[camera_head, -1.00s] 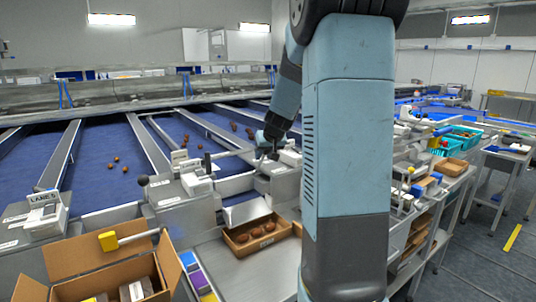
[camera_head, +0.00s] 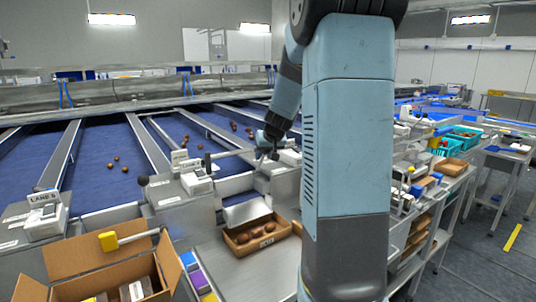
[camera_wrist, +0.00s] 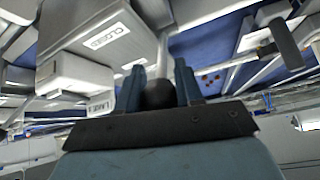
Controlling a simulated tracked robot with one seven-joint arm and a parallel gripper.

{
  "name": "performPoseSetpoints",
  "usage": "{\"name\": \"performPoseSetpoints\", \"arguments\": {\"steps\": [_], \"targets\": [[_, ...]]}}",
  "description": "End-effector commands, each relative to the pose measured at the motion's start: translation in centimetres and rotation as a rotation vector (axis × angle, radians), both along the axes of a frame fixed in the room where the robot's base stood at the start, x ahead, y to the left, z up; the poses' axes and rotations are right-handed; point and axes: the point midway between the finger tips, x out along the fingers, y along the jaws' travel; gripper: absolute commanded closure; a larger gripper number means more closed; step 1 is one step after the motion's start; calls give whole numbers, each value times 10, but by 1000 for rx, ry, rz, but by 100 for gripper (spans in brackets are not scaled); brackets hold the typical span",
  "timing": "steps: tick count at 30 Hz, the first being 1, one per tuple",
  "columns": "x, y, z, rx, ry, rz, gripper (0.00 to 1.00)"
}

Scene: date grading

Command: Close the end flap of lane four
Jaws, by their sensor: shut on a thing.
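My gripper (camera_head: 265,148) is at the right end of the end flap (camera_head: 236,184), which spans the lane behind a small chute. In the wrist view, a box carries an upside-down CLOSED label (camera_wrist: 105,37). I cannot tell the flap's exact angle.
A box marked LANE 5 (camera_head: 44,218) stands at left, with another black knob (camera_head: 143,181) near the middle box. A cardboard tray of dates (camera_head: 283,232) sits below the chute. An open carton (camera_head: 60,262) stands at front left. Blue belts (camera_head: 100,150) carry a few dates.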

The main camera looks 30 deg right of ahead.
Motion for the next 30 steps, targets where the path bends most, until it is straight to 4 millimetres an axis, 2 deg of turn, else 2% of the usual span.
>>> {"name": "performPoseSetpoints", "arguments": {"steps": [9,10,17,25,30], "targets": [[0,-2,1,-1,-2,-2,100],[0,-2,1,-1,-2,-2,63],[0,-1,1,0,-1,-1,41],[0,0,1,-1,-1,-1,40],[-7,0,10,-2,-3,0,40]]}}
